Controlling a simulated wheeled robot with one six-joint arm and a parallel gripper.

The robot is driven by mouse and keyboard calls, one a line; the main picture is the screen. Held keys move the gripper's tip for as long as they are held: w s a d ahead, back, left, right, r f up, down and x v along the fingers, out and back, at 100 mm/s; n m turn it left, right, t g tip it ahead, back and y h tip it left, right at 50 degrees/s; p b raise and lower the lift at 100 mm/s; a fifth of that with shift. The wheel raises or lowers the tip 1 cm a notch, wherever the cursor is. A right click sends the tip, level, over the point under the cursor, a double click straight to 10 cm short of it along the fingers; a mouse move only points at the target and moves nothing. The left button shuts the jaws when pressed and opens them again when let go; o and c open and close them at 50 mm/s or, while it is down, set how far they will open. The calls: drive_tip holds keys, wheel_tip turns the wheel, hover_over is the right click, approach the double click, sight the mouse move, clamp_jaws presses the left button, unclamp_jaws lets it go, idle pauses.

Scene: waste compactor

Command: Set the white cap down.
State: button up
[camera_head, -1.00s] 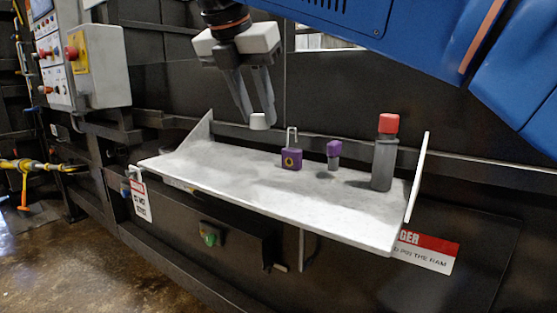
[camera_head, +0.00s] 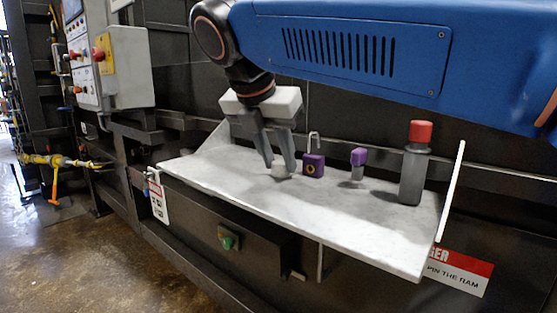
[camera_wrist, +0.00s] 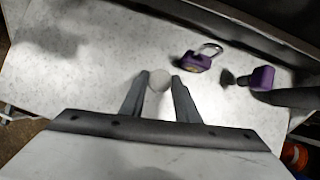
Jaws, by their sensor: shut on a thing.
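The white cap (camera_head: 281,171) is between the fingertips of my gripper (camera_head: 280,167), low at the shelf surface, left of the purple padlock. I cannot tell for sure whether its underside touches the shelf. In the wrist view the cap (camera_wrist: 159,81) shows as a pale round top between the two fingers of my gripper (camera_wrist: 159,86), which are shut on it. The pale shelf (camera_head: 225,187) lies under it, with bare surface around the cap.
A purple padlock (camera_head: 313,168) with its shackle up stands just right of my gripper. Beyond it are a small purple-topped item (camera_head: 358,160) and a grey bottle with a red cap (camera_head: 414,165) near the shelf's right end wall (camera_head: 451,190). The shelf's left part is clear.

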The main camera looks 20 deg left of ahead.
drive_tip(key=shift+f, duration=0.3)
drive_tip(key=o, duration=1.1)
drive_tip(key=shift+f, duration=0.1)
